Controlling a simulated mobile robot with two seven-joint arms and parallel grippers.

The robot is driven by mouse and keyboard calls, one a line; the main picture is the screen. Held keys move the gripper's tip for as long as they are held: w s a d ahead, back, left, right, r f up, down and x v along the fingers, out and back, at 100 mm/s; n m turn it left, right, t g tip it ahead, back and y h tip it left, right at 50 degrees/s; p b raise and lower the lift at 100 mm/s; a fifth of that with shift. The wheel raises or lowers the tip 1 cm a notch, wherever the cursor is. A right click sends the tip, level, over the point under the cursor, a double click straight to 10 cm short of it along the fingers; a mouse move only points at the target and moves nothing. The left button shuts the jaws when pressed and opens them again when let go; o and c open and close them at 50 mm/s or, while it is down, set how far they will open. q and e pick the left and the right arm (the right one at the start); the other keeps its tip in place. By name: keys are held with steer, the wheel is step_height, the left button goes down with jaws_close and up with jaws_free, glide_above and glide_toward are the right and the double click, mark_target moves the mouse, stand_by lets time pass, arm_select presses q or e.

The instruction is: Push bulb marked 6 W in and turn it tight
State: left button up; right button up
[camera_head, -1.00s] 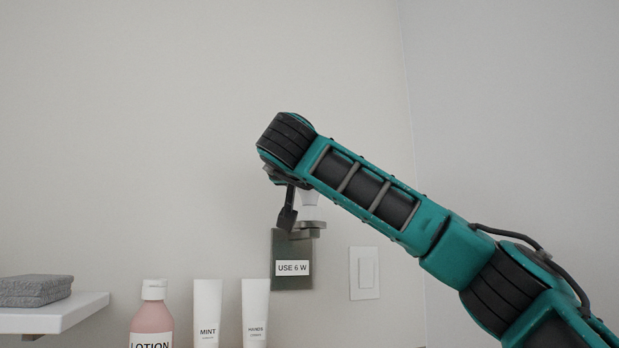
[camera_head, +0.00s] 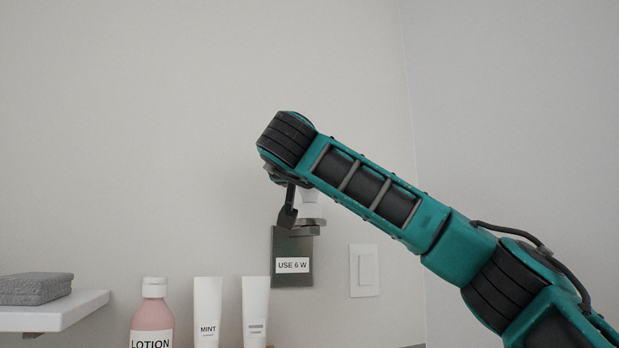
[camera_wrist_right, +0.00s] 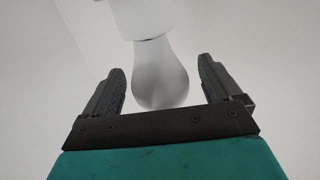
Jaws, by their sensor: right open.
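A frosted white bulb (camera_wrist_right: 160,75) sits with its neck at a white socket (camera_wrist_right: 148,18) in the right wrist view. No marking on the bulb is readable. My right gripper (camera_wrist_right: 161,66) is open, with one finger on each side of the bulb and a visible gap on both sides. In the head view a dark wall plate labelled "USE 6 W" (camera_head: 292,278) carries a grey metal bracket (camera_head: 303,229) with a white piece (camera_head: 310,197) above it. My right gripper's finger (camera_head: 288,207) points down beside this; my arm hides the bulb. My left gripper is out of view.
A light switch (camera_head: 364,271) is on the wall right of the plate. Below left stand a pink lotion bottle (camera_head: 152,318) and two white tubes, one marked MINT (camera_head: 207,310). A white shelf (camera_head: 60,314) holds a folded grey towel (camera_head: 36,287).

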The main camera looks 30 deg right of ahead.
steer(key=shift+s+a, duration=0.2)
steer(key=shift+a, duration=0.05)
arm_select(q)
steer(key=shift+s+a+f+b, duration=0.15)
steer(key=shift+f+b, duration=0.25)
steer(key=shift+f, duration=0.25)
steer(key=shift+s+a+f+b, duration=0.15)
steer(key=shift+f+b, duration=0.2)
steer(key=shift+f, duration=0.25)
arm_select(e)
steer(key=v, duration=1.2)
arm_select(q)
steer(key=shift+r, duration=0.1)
arm_select(e)
steer(key=shift+s+a, duration=0.15)
